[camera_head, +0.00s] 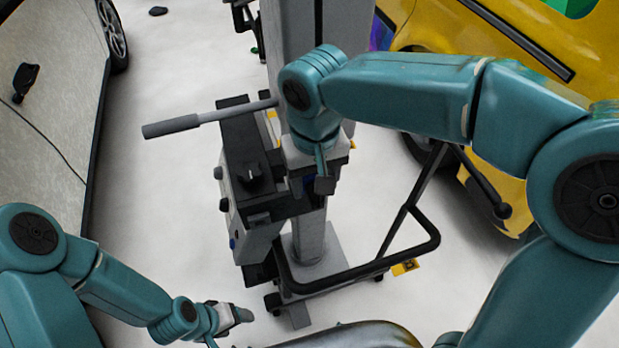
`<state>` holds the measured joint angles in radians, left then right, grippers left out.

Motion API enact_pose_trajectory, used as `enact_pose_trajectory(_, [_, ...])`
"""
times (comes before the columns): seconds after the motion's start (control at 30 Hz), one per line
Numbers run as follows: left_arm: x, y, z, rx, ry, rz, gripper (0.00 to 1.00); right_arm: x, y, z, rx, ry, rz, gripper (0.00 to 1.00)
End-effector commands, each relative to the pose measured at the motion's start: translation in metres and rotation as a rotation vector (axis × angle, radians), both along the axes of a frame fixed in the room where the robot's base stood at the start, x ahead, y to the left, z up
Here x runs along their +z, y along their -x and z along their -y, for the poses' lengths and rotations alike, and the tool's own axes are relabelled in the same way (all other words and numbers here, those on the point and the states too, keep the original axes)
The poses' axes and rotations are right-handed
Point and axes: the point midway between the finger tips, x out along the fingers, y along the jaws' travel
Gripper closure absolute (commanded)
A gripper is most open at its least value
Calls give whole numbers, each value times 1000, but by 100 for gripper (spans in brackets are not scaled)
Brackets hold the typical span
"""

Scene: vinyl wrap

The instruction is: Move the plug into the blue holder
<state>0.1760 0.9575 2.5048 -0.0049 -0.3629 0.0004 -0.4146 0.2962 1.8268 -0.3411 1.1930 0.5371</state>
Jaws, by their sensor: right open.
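My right gripper (312,184) points down beside the grey column, in front of the machine's upper part. It is open, and its fingers are partly hidden by its own wrist. A small dark blue patch (308,182) shows between the fingers; I cannot tell whether it is the blue holder. I cannot make out the plug for certain. A black block with a knob (252,178) stands on the machine just left of the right gripper. My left gripper (240,317) is low in the picture, apart from the machine; its jaw opening is unclear.
The grey column (310,240) stands on a wheeled base with a black bent-tube frame (432,238). A grey handle (172,126) sticks out left. A yellow vehicle (535,50) is at right, a pale car (55,110) at left.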

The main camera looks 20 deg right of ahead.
Motion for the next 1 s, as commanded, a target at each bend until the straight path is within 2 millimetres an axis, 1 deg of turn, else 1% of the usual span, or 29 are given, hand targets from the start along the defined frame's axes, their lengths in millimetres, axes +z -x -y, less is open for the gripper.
enact_pose_trajectory(0.3, [2, 0, 0, 0, 0, 0, 31, 84, -2, -1, 0, -4, 6, 44])
enact_pose_trajectory(0.4, [4, 0, 0, 0, 0, 0, 31, 108, -2, -1, 1, -3, 5, 44])
enact_pose_trajectory(0.5, [6, 0, 0, 0, 0, 0, 31, 126, -2, -1, 1, -3, 3, 44])
enact_pose_trajectory(0.6, [7, 0, 0, 0, 0, 0, 31, 138, -2, -1, 1, -2, 2, 44])
enact_pose_trajectory(0.7, [8, 0, 0, 0, 0, 0, 31, 145, -2, 0, 1, -2, 1, 44])
enact_pose_trajectory(1.0, [8, 0, 0, 0, 0, 0, 31, 147, -2, 0, 0, -1, 0, 44])
